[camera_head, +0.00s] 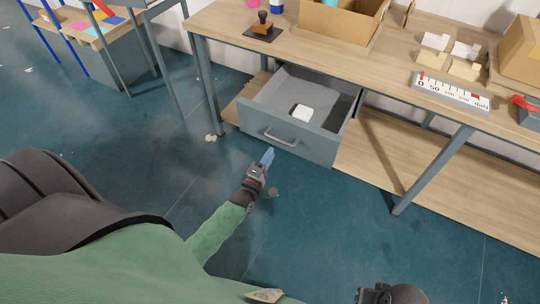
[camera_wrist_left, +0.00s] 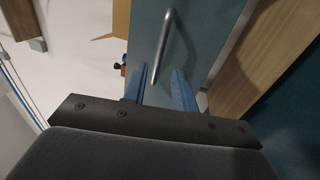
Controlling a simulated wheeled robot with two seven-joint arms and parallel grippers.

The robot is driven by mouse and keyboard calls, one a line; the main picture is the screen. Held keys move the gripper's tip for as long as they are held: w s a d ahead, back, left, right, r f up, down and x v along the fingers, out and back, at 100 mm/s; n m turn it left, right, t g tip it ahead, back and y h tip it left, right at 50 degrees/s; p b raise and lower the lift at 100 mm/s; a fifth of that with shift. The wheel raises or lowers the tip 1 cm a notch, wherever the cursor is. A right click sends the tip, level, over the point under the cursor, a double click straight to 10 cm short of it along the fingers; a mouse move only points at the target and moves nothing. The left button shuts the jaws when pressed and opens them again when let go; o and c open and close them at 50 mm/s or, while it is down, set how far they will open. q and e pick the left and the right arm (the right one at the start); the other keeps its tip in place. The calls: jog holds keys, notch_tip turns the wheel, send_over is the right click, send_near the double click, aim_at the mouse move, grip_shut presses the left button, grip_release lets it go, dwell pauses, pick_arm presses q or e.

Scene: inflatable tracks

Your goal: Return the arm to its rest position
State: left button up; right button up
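My left arm comes in from the left in green, and my left gripper (camera_head: 267,158) is in front of the open drawer (camera_head: 310,143), low and a little left of its middle. In the left wrist view its two blue fingers (camera_wrist_left: 160,86) stand apart with nothing between them. The drawer's grey handle (camera_head: 281,136) is just beyond the fingertips and shows in the left wrist view (camera_wrist_left: 164,45); the fingers look apart from it. A white item (camera_head: 301,113) lies inside the drawer. My right gripper's fingers are not in view.
The wooden workbench (camera_head: 225,22) carries a stamp (camera_head: 262,24), a cardboard box (camera_head: 340,22) and a scale sign (camera_head: 450,92). A slanted bench leg (camera_head: 432,170) stands right of the drawer above a low wooden shelf (camera_head: 385,165). The blue-green floor left of the drawer is mostly free.

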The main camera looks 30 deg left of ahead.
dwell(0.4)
pick_arm(q)
jog(key=s+d+f+m+g+h, duration=0.2)
jog(key=s+d+f+m+g, duration=0.35)
jog(key=m+g, duration=0.7)
jog(key=s+d+r+m+g, duration=0.2)
jog(key=s+r, duration=0.1)
jog(key=s, duration=0.5)
jog(key=s+d+r+m+g+y, duration=0.1)
jog(key=s+d+r+m+g, duration=0.1)
jog(key=s, duration=0.7)
jog(key=s+d+r+m+g, duration=0.2)
jog(key=s+d+r+m, duration=0.1)
jog(key=s, duration=0.5)
jog(key=shift+s+d+r+y, duration=0.3)
jog(key=shift+s+d+r, duration=0.05)
jog(key=shift+r, duration=0.15)
